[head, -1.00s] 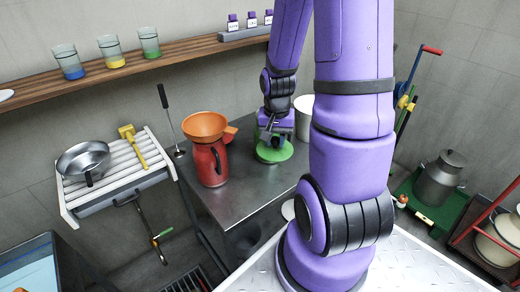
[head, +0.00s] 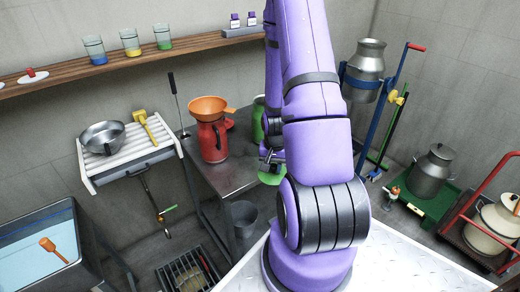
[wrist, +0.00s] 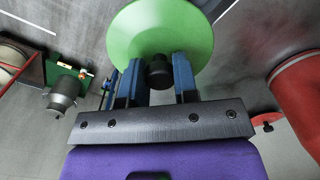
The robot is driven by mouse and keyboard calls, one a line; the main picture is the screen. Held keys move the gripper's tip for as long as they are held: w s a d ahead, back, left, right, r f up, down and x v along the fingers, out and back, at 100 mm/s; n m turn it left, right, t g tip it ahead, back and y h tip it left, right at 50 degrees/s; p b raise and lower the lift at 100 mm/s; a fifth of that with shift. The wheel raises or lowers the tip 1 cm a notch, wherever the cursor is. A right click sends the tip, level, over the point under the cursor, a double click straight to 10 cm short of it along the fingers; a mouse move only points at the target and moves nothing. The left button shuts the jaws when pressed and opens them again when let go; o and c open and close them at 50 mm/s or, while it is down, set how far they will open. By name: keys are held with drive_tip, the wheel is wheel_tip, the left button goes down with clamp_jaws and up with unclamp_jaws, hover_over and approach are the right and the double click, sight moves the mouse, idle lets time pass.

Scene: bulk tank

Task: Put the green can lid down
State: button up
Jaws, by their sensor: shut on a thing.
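The green can lid (head: 272,178) is a flat round disc with a dark knob (wrist: 159,72). My gripper (wrist: 158,78) is shut on that knob, with its blue fingers on either side. In the head view my gripper (head: 271,158) holds the lid near the right front part of the steel table (head: 228,176). My arm hides part of it. I cannot tell whether the lid touches anything below. A green can (head: 258,117) stands behind it, partly hidden by my arm.
A red jug (head: 212,142) with an orange funnel (head: 208,107) stands on the table, left of the lid, with a small red lid (head: 229,123) beside it. A grey bucket (head: 243,218) is below. A metal can (head: 364,70) hangs on a blue stand at right.

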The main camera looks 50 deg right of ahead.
drive_tip(key=w+d, duration=0.2)
drive_tip(key=w, duration=0.1)
drive_tip(key=w+d, duration=0.2)
drive_tip(key=w, duration=0.2)
drive_tip(key=w+d+f, duration=0.1)
drive_tip(key=w+d, duration=0.1)
drive_tip(key=w, duration=0.1)
drive_tip(key=shift+w+f, duration=0.1)
drive_tip(key=shift+w, duration=0.2)
drive_tip(key=shift+d+f, duration=0.1)
drive_tip(key=shift+f, duration=1.6)
drive_tip(key=shift+f, duration=0.2)
drive_tip(key=o, duration=0.9)
drive_tip(key=shift+r, duration=0.15)
